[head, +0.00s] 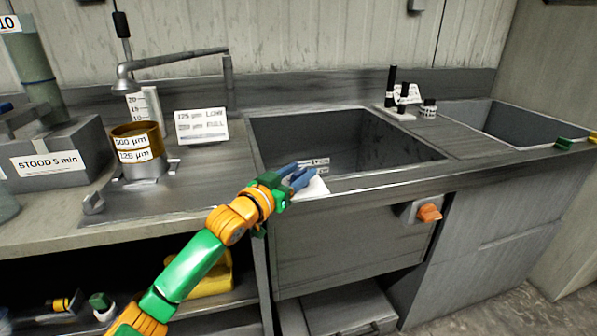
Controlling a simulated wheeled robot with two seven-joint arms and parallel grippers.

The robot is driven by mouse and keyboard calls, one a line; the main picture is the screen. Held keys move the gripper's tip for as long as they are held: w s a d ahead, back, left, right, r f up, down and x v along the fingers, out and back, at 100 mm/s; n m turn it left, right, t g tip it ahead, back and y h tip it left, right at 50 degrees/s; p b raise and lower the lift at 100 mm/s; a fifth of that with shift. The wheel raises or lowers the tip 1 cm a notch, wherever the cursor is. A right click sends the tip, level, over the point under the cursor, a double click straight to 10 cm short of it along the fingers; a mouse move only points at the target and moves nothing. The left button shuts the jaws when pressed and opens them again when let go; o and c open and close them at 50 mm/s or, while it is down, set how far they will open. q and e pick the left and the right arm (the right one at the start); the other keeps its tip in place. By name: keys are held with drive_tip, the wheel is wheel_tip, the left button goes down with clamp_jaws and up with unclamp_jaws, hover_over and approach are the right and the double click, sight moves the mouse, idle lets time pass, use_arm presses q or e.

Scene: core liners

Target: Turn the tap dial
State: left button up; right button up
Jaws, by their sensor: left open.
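An orange dial (428,213) sits on a grey mount on the front panel below the sink, right of centre. I take it to be the tap dial; any marks on it are too small to read. My left gripper (302,174), with blue fingers, is open over the sink's front left rim. It is well to the left of the dial and higher, apart from it. Nothing shows between its fingers. A grey tap spout (170,60) arches over the counter at the back left. My right gripper is not in view.
The main sink (375,145) is open behind my gripper, and a second basin (525,125) lies at right. A sieve stack (138,150) and a label card (201,127) stand at left. The space before the dial looks clear.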

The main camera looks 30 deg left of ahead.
use_arm(q)
clamp_jaws()
